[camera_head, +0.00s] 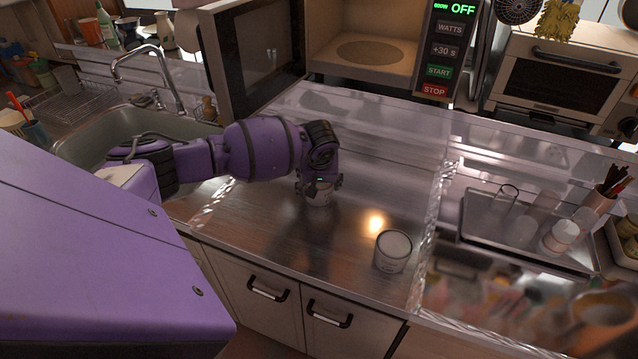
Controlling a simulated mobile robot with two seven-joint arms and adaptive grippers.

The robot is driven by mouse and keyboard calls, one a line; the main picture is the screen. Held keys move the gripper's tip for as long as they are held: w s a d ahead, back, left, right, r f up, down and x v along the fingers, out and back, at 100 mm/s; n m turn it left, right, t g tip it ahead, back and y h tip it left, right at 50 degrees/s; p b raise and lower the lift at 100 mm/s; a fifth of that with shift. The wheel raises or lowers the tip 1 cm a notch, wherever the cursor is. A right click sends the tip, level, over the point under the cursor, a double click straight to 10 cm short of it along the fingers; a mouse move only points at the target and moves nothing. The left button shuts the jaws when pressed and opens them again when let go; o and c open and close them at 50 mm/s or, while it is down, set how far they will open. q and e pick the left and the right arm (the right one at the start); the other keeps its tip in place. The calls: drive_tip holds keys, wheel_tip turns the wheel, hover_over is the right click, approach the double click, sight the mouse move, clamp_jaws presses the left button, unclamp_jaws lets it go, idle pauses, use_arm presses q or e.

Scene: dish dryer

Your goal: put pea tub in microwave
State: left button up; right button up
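The microwave stands at the back centre; its door (252,52) is swung open to the left and its cavity (362,27) shows a bare round plate (370,50). No label is readable, so I cannot tell which tub holds peas. My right gripper is not in view.
The microwave panel (448,50) reads OFF. A tray (480,232) with glasses and cups lies at the right. A toaster oven (558,85) stands at the back right. The sink (85,145) and tap (165,70) are at the left. The counter before the microwave is clear.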

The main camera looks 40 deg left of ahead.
use_arm(q)
drive_tip(key=shift+o, duration=0.8)
drive_tip(key=shift+r, duration=0.15)
